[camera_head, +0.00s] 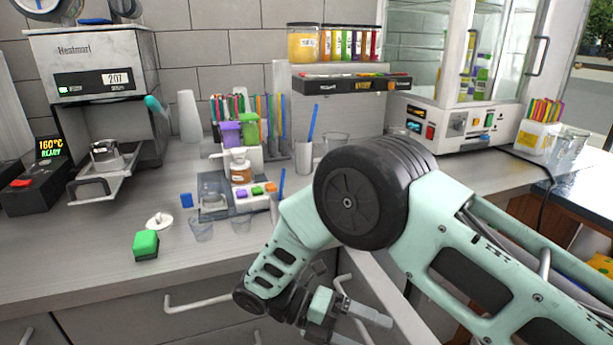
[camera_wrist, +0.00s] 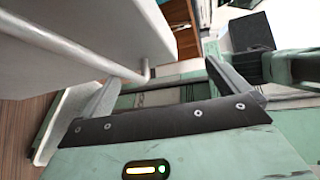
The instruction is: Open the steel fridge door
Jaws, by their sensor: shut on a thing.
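The steel fridge door shows in the head view as a pale panel (camera_head: 376,278) below the counter, standing out at an angle and partly hidden by my arm. In the wrist view the door (camera_wrist: 110,22) fills the upper left, with its bar handle (camera_wrist: 62,42) running across it toward my fingers. My gripper (camera_head: 368,333) is low in front of the counter, beside the door. In the wrist view my gripper (camera_wrist: 163,80) has its left finger at the handle, and it is shut on the handle. The exact contact is hard to see.
A glass cabinet (camera_head: 460,70) stands at the right. A drawer handle (camera_head: 205,300) sticks out left of my gripper.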

